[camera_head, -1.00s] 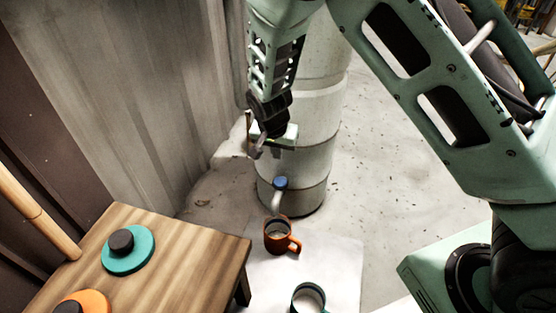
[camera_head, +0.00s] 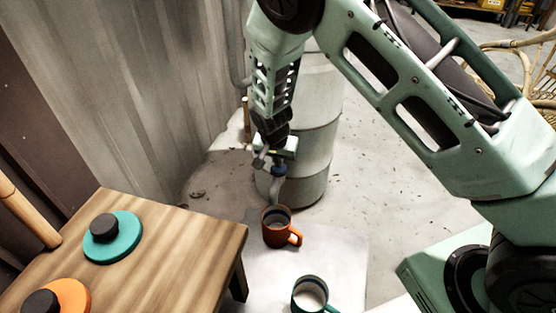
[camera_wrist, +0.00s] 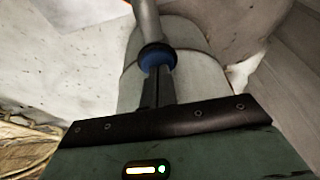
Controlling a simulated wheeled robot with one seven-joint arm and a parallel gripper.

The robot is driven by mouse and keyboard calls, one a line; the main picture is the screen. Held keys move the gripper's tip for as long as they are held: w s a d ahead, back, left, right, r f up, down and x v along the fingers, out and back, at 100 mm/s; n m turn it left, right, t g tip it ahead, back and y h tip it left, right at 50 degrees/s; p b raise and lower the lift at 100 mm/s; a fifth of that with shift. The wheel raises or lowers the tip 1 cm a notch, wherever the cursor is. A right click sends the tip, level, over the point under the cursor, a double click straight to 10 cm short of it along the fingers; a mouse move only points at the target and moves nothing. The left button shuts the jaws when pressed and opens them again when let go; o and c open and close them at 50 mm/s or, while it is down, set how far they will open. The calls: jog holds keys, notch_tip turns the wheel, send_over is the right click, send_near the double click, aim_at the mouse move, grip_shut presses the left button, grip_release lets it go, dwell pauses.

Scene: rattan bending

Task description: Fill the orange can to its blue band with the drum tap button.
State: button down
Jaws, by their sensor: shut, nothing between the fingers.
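The orange can (camera_head: 277,228), a mug shape with a handle on its right, stands on the pale sheet below the tap spout. The tap (camera_head: 277,187) has a blue button (camera_head: 279,170) on top; the button also shows in the wrist view (camera_wrist: 156,57). My gripper (camera_head: 262,162) is shut and empty, its fingertips at or just beside the blue button. I cannot tell whether they press it.
A teal can (camera_head: 310,295) stands nearer on the pale sheet (camera_head: 335,250). A wooden table (camera_head: 190,245) at the left bears a teal disc (camera_head: 125,245) and an orange disc (camera_head: 72,296), each with a black knob. A corrugated wall (camera_head: 150,90) rises behind.

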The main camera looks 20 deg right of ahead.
notch_tip(320, 180, down, 2)
jog(key=shift+s+f+p, duration=0.1)
jog(key=shift+p, duration=0.3)
jog(key=shift+f, duration=0.2)
jog(key=shift+s+a+f, duration=0.1)
dwell(1.8)
jog(key=shift+r+p, duration=0.3)
jog(key=shift+r, duration=0.2)
jog(key=r+p, duration=0.2)
jog(key=r, duration=0.1)
jog(key=r+p, duration=0.1)
jog(key=shift+w+r+p, duration=0.25)
jog(key=shift+p, duration=0.15)
jog(key=p+v, duration=0.4)
jog(key=v, duration=0.5)
jog(key=shift+r, duration=0.35)
jog(key=shift+s, duration=0.15)
